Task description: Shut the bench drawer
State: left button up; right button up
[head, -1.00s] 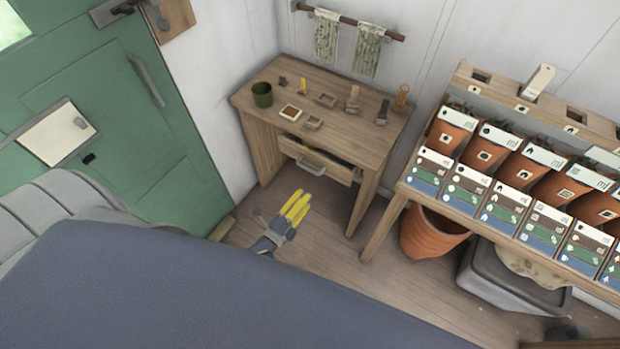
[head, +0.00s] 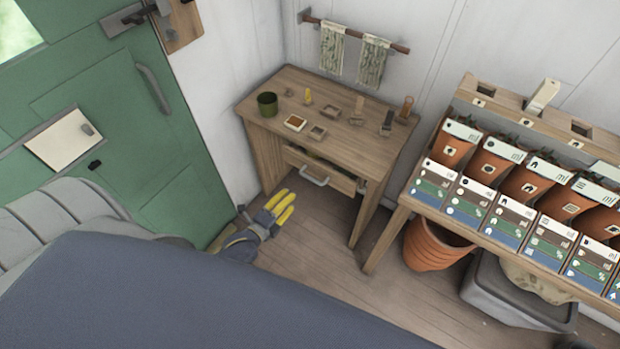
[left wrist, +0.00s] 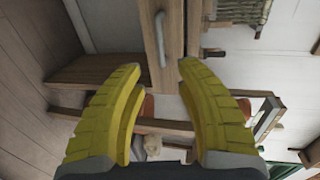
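The wooden bench (head: 345,112) stands against the wall in the head view. Its drawer (head: 338,183) stands partly out, with a strip of its inside showing under the bench top. A grey bar handle (head: 314,181) is on the drawer front. My left gripper (head: 287,200), with yellow fingers, is low in front of the bench, left of and below the handle. In the left wrist view its fingers (left wrist: 161,66) are apart with nothing between them. The handle (left wrist: 160,40) lies beyond the fingertips, and I see no contact. My right gripper is not in view.
A green cup (head: 267,103) and several small items stand on the bench top. To the right is a stand with several plant pots and cards (head: 512,222). A terracotta pot (head: 432,245) and a grey bin (head: 510,293) are on the floor. A green door (head: 120,130) is at left.

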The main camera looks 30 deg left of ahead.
aim_at(310, 177)
pick_arm(q)
jog(key=x, duration=1.4)
grip_shut()
